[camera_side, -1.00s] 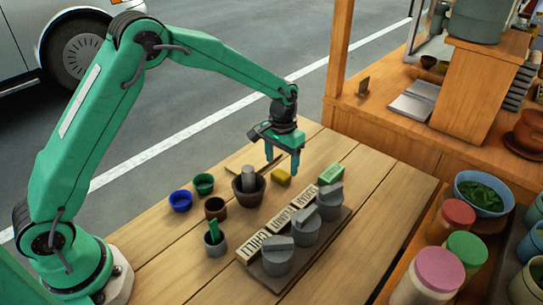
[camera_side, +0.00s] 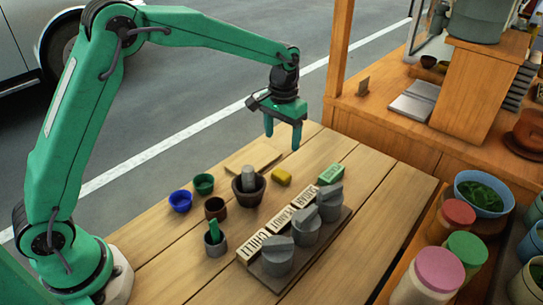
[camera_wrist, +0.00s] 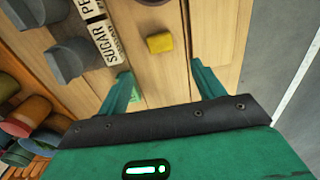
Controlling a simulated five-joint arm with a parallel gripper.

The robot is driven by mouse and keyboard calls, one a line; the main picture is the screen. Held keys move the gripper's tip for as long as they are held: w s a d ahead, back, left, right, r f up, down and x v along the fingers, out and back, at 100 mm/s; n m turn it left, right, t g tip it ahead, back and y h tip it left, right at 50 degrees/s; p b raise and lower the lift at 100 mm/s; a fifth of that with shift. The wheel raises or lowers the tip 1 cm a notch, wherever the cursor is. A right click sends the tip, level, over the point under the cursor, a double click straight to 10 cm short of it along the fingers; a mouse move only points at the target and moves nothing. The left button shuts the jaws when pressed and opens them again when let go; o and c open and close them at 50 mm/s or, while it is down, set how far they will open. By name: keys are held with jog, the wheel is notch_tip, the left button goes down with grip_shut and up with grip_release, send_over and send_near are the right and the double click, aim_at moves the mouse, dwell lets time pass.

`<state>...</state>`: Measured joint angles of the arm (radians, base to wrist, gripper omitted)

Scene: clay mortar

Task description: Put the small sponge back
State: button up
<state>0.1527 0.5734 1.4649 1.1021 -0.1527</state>
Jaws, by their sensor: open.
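A small yellow sponge (camera_side: 281,177) lies on the wooden table to the right of the clay mortar (camera_side: 248,190). The sponge also shows in the wrist view (camera_wrist: 159,42), ahead of and between my fingers. My gripper (camera_side: 282,138) is open and empty, raised above the table over the sponge's area, with clear air below the fingertips. Its two green fingers stand wide apart in the wrist view (camera_wrist: 160,76). A green block (camera_side: 331,174), perhaps another sponge, lies behind the row of grey-lidded jars. A flat wooden piece (camera_side: 254,162) lies behind the mortar.
A grey pestle (camera_side: 248,177) stands in the mortar. Blue (camera_side: 181,201), green (camera_side: 204,183) and brown (camera_side: 215,208) bowls stand to its left. Grey jars (camera_side: 305,226) with name labels (camera_side: 260,247) fill a dark board. Capped jars (camera_side: 437,272) stand at lower right.

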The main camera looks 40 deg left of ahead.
jog(key=shift+r, duration=0.1)
jog(key=s+a+r+t, duration=0.1)
jog(key=s+a+r, duration=0.2)
jog(key=s+r, duration=0.35)
jog(key=s+a+r+t, duration=0.2)
jog(key=s+r, duration=0.4)
jog(key=s, duration=0.1)
jog(key=s+a+f+t, duration=0.1)
jog(key=s+a+t, duration=0.1)
jog(key=s, duration=1.4)
jog(key=shift+a+t, duration=0.3)
jog(key=shift+a, duration=0.2)
